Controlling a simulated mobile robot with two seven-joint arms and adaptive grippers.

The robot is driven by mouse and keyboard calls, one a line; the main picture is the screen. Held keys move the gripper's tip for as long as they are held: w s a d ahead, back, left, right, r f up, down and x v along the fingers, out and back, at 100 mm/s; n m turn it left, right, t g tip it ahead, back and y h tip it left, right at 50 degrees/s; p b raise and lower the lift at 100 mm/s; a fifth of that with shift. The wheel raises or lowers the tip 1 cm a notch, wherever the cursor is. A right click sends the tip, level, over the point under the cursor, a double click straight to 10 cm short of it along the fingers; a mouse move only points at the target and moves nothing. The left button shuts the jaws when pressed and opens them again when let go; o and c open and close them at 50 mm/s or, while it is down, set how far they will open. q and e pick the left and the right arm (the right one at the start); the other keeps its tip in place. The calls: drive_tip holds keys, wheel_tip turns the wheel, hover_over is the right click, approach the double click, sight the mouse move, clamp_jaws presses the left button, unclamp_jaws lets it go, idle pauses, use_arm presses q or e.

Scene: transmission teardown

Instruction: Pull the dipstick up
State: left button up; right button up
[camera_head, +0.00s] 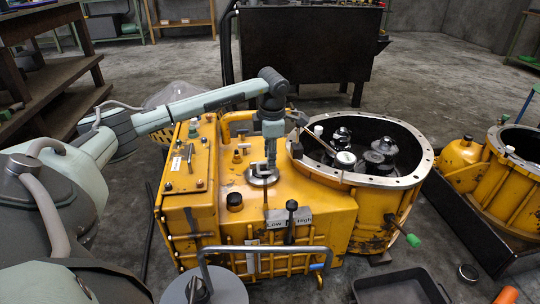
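The yellow transmission housing (313,212) stands on the floor in the middle of the head view. My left arm reaches over it from the left. My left gripper (270,163) points straight down just above a round metal cap (262,179) on the housing top. Its fingers look close together, but whether they are shut on anything is too small to tell. A thin dark rod shows below the cap, in front of the housing top. I cannot tell for sure which part is the dipstick; the gripper may hide its top. My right gripper is not in view.
A black-knobbed lever (291,208) stands by the Low/High label (290,221). The open round bell housing (402,180) with gears inside lies right of the gripper. A bent metal handle (262,249) crosses in front. A black tray (400,288) is at lower right.

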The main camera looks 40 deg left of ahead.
use_arm(q)
wheel_tip(320, 180, up, 12)
drive_tip(key=s+d, duration=0.1)
drive_tip(key=d, duration=0.1)
drive_tip(key=shift+s, duration=0.25)
drive_tip(key=shift+f, duration=0.15)
